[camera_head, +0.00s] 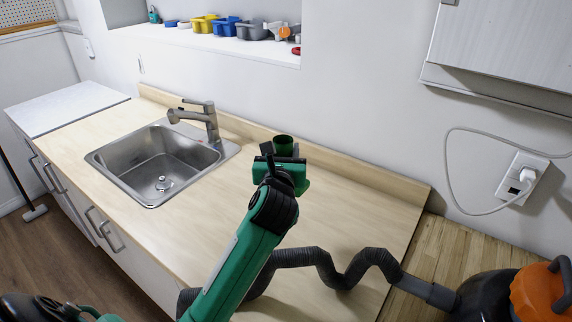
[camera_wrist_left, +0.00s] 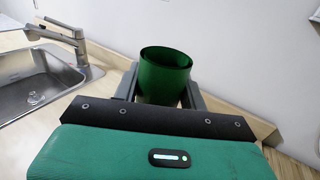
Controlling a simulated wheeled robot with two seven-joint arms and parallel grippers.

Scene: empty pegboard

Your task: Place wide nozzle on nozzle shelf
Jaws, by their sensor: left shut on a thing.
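A dark green, hollow, open-topped cylinder, which I take to be the wide nozzle (camera_head: 284,145), is upright above the counter. It also shows in the left wrist view (camera_wrist_left: 163,75), between the two grey fingers. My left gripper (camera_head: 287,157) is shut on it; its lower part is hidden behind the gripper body. A white recessed wall shelf (camera_head: 190,38), possibly the nozzle shelf, is at the back, above and left of the gripper. My right gripper is not in view.
The shelf holds a yellow bin (camera_head: 204,24), a blue bin (camera_head: 227,26), a grey bin (camera_head: 251,31) and small items at its right end. A sink (camera_head: 160,165) with a faucet (camera_head: 205,118) lies left of the gripper. A ribbed hose (camera_head: 335,268) crosses the counter's front right.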

